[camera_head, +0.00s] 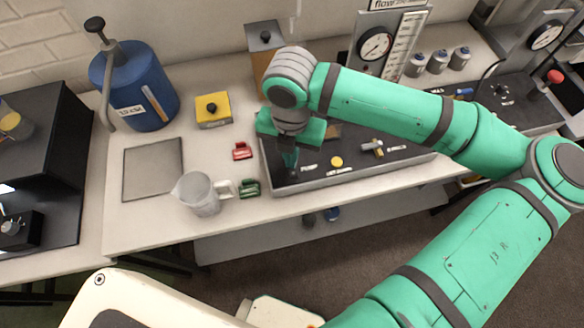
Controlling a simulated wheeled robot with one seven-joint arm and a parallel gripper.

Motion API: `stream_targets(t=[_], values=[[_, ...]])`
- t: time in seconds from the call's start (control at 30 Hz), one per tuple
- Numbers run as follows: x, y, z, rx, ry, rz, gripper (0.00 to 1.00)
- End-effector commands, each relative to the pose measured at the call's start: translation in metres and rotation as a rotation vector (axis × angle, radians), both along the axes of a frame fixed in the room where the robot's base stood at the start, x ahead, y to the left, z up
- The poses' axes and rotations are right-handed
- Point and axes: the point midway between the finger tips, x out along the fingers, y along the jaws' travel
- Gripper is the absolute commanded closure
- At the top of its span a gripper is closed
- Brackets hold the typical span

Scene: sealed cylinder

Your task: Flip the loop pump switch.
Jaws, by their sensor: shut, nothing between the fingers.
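The dark control panel (320,178) lies on the bench in a grey frame. A label that seems to read PUMP (309,167) is near its left end. The switch beside that label is mostly hidden by my fingers, and I cannot tell its position. My gripper (289,166) points down over the panel's left end, just left of the label. Its fingers are shut with nothing between them. I cannot tell whether they touch the switch.
A yellow button (336,161) and a grey valve handle (373,147) are right of the label. A red clip (242,151), a green clip (249,188) and a clear beaker (199,193) stand left of the panel. A yellow box (213,109) and blue tank (140,90) are farther back.

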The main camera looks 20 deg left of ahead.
Motion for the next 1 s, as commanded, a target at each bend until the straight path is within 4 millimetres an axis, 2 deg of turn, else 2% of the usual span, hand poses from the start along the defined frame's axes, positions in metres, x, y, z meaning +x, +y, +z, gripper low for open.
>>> stream_targets(t=[0.73, 1.0], values=[[0.0, -0.001, -0.01, -0.001, 0.0, -0.001, 1.0], [0.001, -0.001, 0.001, -0.001, -0.001, -0.003, 1.0]])
